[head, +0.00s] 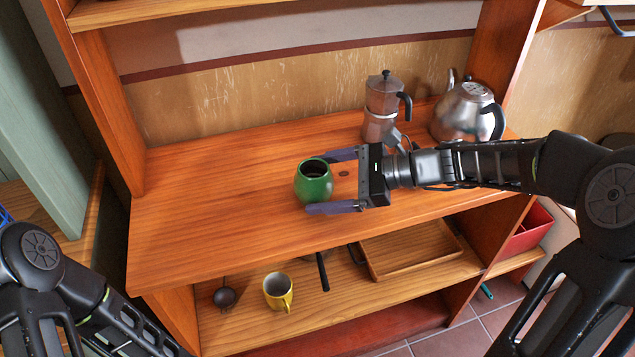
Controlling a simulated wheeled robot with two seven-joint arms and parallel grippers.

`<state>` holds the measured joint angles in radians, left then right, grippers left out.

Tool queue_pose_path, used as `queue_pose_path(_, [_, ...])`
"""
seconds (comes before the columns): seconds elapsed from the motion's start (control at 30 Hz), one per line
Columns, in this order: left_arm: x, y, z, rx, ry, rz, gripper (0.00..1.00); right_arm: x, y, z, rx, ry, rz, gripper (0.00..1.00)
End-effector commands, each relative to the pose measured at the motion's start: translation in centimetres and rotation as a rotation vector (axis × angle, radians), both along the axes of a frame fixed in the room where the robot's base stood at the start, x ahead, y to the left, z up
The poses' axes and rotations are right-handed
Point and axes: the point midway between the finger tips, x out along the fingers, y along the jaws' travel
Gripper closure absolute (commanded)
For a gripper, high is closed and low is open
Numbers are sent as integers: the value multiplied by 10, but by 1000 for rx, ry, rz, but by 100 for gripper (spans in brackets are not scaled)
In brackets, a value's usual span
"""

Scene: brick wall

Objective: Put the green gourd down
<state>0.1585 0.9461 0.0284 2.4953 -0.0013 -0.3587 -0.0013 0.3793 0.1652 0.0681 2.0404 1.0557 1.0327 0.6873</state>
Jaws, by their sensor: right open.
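The green gourd (313,187) is a small rounded cup with a dark opening. It stands upright on the wooden shelf top (220,215), near the middle. My right gripper (333,181) comes in from the right and is open, with one finger behind the gourd and the other in front of it. I cannot tell whether either finger touches it. My left arm shows at the lower left, but its gripper is out of the picture.
A moka pot (381,108) and a steel kettle (466,112) stand behind my right arm. The shelf top left of the gourd is clear. Below are a yellow mug (278,292), a ladle (225,297) and a wooden tray (410,250). An upright panel bounds the left side.

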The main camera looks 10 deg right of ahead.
Motion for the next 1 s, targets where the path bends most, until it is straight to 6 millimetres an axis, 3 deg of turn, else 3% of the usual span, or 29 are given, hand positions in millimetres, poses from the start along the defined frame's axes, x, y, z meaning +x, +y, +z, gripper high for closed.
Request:
queue_pose_path(0.5, [0, 0, 2, 0, 0, 0, 64, -37, -82, 36, -1, -1, -2, 12])
queue_pose_path(0.67, [0, 0, 2, 0, 0, 0, 64, -42, -91, 40, 0, 0, -1, 12])
queue_pose_path(1.0, [0, 0, 2, 0, 0, 0, 64, -42, -92, 40, 0, 0, 0, 12])
